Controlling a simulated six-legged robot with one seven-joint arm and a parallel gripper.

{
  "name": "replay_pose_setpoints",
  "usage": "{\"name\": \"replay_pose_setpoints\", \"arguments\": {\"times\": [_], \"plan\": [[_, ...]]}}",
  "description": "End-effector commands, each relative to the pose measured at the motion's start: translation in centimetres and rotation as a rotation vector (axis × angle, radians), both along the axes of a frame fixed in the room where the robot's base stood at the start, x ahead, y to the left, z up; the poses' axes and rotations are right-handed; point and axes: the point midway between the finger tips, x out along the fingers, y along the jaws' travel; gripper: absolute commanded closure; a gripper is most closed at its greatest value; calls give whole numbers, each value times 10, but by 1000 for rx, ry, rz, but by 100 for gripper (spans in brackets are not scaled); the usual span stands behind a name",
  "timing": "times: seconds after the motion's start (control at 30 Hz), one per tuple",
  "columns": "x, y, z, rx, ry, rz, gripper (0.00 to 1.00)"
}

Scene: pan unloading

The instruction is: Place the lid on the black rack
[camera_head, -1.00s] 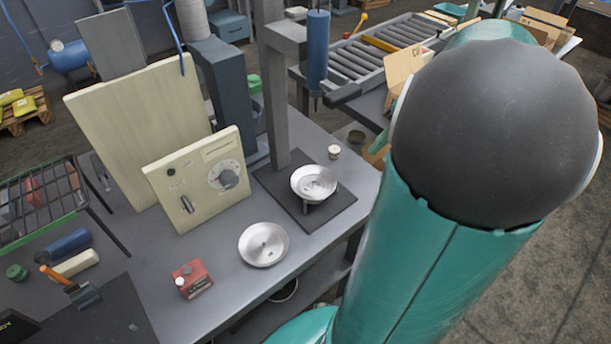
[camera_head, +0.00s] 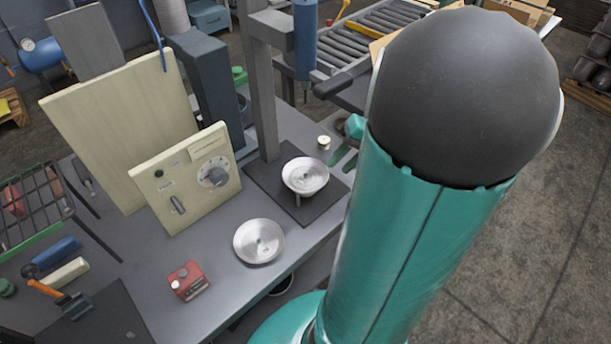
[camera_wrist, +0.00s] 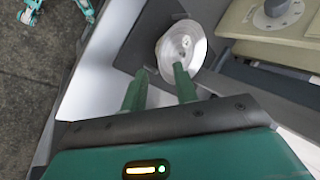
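A round silver dish-like piece (camera_head: 305,176), perhaps the lid, sits raised above a black square plate (camera_head: 262,190) by a grey post. It also shows in the wrist view (camera_wrist: 182,50). A second shallow silver dish (camera_head: 258,241) lies on the table; I cannot tell for sure which is the lid. My gripper (camera_wrist: 160,70) is open and empty, its two green fingers pointing at the raised piece, tips close to its near edge. In the head view the fingers (camera_head: 344,158) show partly, right of that piece; my arm hides the rest. A black wire rack (camera_head: 35,205) with green edging stands far left.
A cream control panel (camera_head: 187,178) and large cream board (camera_head: 125,125) stand behind the dishes. Bare table (camera_head: 225,285) surrounds the lower dish.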

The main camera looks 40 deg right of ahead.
Motion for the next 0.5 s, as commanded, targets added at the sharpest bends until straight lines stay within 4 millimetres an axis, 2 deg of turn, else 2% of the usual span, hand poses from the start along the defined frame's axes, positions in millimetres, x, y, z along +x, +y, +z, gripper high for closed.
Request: {"name": "replay_pose_setpoints", "arguments": {"times": [0.23,0.5], "plan": [[13,19,-30,4,1,2,70],[17,22,-37,0,0,1,70]]}}
